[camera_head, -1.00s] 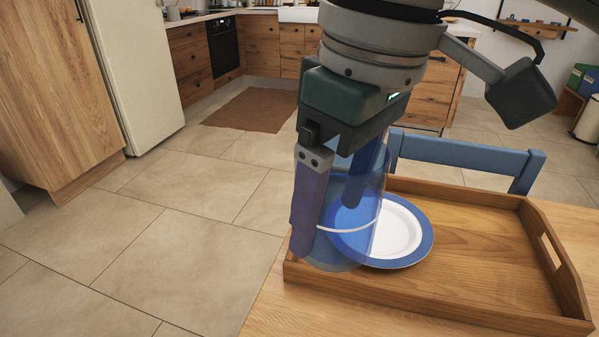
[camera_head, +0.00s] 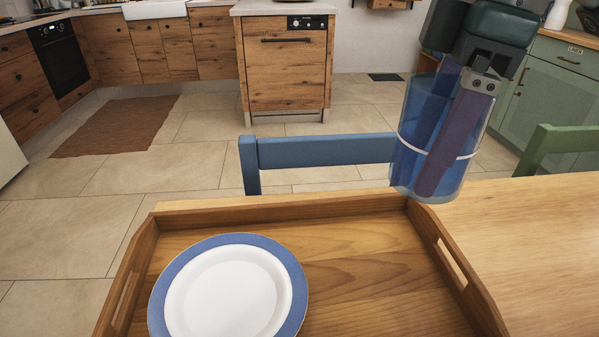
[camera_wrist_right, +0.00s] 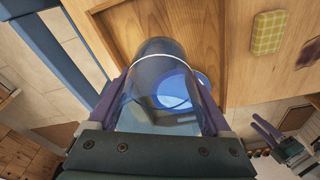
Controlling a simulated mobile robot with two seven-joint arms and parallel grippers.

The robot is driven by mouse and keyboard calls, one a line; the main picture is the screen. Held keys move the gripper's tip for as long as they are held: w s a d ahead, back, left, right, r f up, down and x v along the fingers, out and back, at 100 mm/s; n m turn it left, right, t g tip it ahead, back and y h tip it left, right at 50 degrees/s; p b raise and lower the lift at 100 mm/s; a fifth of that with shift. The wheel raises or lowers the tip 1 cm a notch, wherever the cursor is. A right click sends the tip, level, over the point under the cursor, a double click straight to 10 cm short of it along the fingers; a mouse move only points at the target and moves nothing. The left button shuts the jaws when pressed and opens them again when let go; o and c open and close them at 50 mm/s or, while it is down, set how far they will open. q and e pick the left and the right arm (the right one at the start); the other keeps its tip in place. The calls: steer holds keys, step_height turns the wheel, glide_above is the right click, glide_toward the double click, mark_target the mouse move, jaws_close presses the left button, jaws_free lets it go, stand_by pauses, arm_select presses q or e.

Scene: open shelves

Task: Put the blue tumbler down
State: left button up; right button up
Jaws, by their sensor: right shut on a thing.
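The blue tumbler (camera_head: 437,140) is see-through with a white band. My right gripper (camera_head: 445,140) is shut on it and holds it upright in the head view, by the tray's far right corner. Whether its base touches anything cannot be told. In the right wrist view the tumbler (camera_wrist_right: 160,75) sits between the two purple fingers. The wooden tray (camera_head: 345,209) lies on the table with a blue-rimmed white plate (camera_head: 228,290) in its left part. My left gripper (camera_wrist_right: 267,132) shows small at the right of the wrist view; its opening is unclear.
A blue chair (camera_head: 325,150) stands beyond the tray, and a green chair (camera_head: 560,140) at the right. The wooden table (camera_head: 530,240) is bare right of the tray. In the wrist view, a yellow patterned flat item (camera_wrist_right: 268,32) and a purple one (camera_wrist_right: 309,52) lie on the table.

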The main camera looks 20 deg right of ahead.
arm_select(q)
steer(key=f+b, duration=0.3)
steer(key=shift+s+a+f, duration=0.25)
steer(key=shift+f, duration=0.1)
arm_select(e)
step_height(320, 180, down, 13)
steer(key=shift+s+a+r, duration=0.15)
arm_select(q)
steer(key=shift+f+b, duration=0.7)
arm_select(e)
step_height(320, 180, down, 5)
steer(key=shift+r, duration=0.2)
arm_select(q)
steer(key=shift+d, duration=0.1)
arm_select(e)
steer(key=shift+r, duration=0.1)
arm_select(q)
steer(key=shift+r, duration=0.1)
steer(key=shift+w, duration=0.1)
arm_select(e)
steer(key=o, duration=1.4)
